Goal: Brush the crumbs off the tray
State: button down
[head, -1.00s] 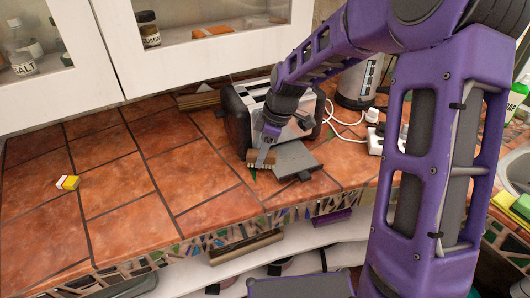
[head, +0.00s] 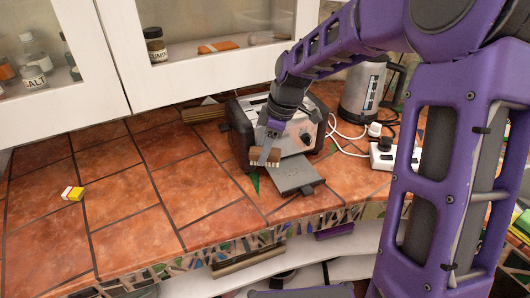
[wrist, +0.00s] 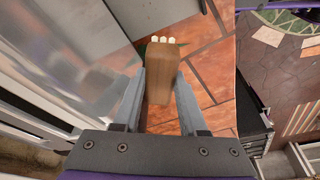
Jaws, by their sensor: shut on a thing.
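My gripper (head: 267,150) is shut on a small wooden brush (head: 263,157). In the wrist view, the brush (wrist: 172,78) sits between the two fingers, with pale bristle tufts at its far end. The tray, a flat grey crumb tray (head: 297,175), sticks out from the front base of the silver and black toaster (head: 290,135). The brush is at the left of the tray, in front of the toaster's face, and looks above the counter; I cannot tell whether it touches anything. Crumbs are too small to make out.
A kettle (head: 365,92) and a white power strip with plugs and cords (head: 393,158) stand to the right. A yellow and white block (head: 72,193) lies on the left of the tiled counter, which is otherwise clear there. Cabinets hang above; an open shelf lies below.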

jog(key=shift+r, duration=0.1)
jog(key=shift+r, duration=1.45)
jog(key=shift+f, duration=0.1)
